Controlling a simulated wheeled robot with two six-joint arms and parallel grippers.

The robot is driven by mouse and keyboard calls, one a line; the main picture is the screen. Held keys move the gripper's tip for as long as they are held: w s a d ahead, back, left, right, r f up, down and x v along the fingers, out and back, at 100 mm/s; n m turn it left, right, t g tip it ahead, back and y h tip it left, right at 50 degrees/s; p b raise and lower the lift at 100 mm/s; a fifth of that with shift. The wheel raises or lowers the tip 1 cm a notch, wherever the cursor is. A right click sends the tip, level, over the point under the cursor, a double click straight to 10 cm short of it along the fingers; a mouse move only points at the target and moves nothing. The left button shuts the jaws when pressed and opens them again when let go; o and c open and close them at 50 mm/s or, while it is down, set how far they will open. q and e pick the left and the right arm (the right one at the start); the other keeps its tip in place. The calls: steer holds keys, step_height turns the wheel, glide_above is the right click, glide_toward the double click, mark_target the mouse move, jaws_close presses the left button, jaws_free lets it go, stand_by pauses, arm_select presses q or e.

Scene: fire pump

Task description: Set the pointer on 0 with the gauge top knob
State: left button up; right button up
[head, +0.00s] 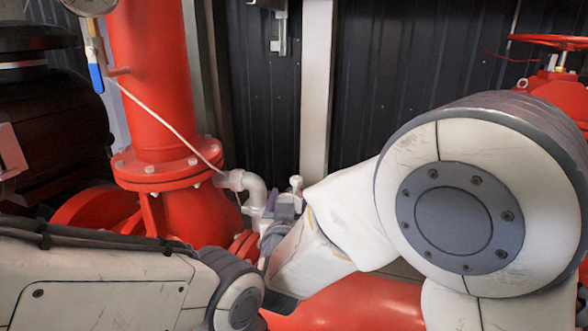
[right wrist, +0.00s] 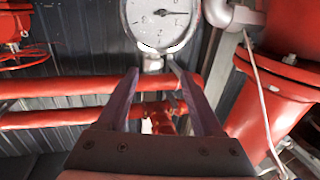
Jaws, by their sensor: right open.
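A round white gauge (right wrist: 160,22) with a dark pointer shows at the top of the right wrist view, its upper edge cut off. I cannot read which number the pointer is on. A silver fitting (right wrist: 152,63) sticks out of the gauge's lower edge in this view. It may be the knob, but I cannot tell. My right gripper (right wrist: 155,72) is open, with the fitting between the lines of its fingertips and no visible grip on it. In the head view my right gripper (head: 282,208) is small and partly hidden by my arm. My left gripper is out of view.
A red flanged pipe (head: 165,165) and a pale elbow pipe (head: 249,185) stand close beside the right gripper. Another gauge (head: 91,4) hangs at the top left. Red horizontal pipes (right wrist: 60,88) cross the right wrist view. A red handwheel (head: 550,41) is at the right.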

mark_target(297, 176)
steer(key=shift+w+d+r, duration=0.2)
steer(key=shift+w+r, duration=0.05)
steer(key=shift+w, duration=0.05)
steer(key=w, duration=0.2)
steer(key=w+d+p, duration=0.1)
steer(key=w, duration=0.2)
steer(key=w+p, duration=0.1)
steer(key=w, duration=0.2)
steer(key=shift+w+d, duration=0.15)
steer(key=shift+w+p, duration=0.3)
steer(key=shift+w, duration=0.5)
jaws_close()
